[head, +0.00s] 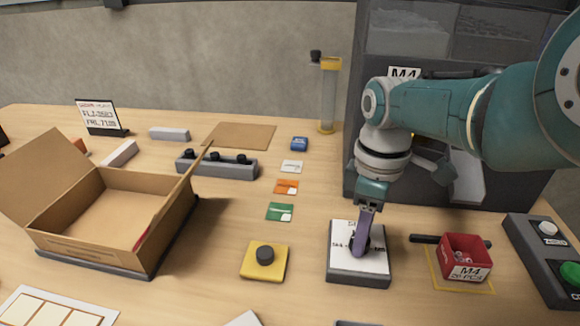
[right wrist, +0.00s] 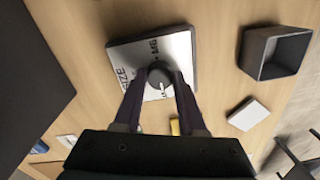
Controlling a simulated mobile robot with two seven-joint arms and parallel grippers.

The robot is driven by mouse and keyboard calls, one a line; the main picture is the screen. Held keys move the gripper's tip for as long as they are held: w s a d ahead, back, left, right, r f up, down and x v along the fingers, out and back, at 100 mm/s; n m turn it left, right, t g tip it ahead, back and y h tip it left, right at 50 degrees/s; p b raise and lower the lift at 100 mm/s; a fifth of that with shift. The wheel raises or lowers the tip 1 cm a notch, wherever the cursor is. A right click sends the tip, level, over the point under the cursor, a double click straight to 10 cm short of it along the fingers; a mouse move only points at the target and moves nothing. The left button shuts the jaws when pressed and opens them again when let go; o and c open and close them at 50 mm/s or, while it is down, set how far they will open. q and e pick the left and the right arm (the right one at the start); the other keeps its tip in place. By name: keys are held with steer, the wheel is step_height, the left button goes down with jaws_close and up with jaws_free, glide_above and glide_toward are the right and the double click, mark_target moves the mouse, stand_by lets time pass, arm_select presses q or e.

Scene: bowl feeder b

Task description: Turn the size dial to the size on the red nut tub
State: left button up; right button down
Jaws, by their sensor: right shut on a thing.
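The size dial is a dark grey knob (right wrist: 159,76) with a white pointer mark, on a white-faced plate (head: 343,262) with a dark base. My right gripper (head: 362,246) points down over the plate, its two purple fingers shut on the knob, one on either side. In the right wrist view, "SIZE" and what looks like "M6" show on the plate; which size the pointer meets I cannot tell. The red nut tub (head: 464,259) stands to the right of the plate, with small parts inside and a label reading "M4 20 PCS". My left gripper is not in view.
A yellow block with a black button (head: 264,261) stands left of the dial plate. A grey control box (head: 545,255) with white and green buttons is at the right. An open cardboard box (head: 100,215) is at the left. Several coloured cards lie behind the yellow block.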

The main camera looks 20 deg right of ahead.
stand_by(0.4)
steer(key=shift+c, duration=2.4)
jaws_free()
steer(key=shift+r, duration=0.25)
step_height(320, 180, up, 9)
steer(key=p, duration=0.7)
steer(key=shift+w+d+r, duration=0.15)
steer(key=shift+w+r, duration=0.05)
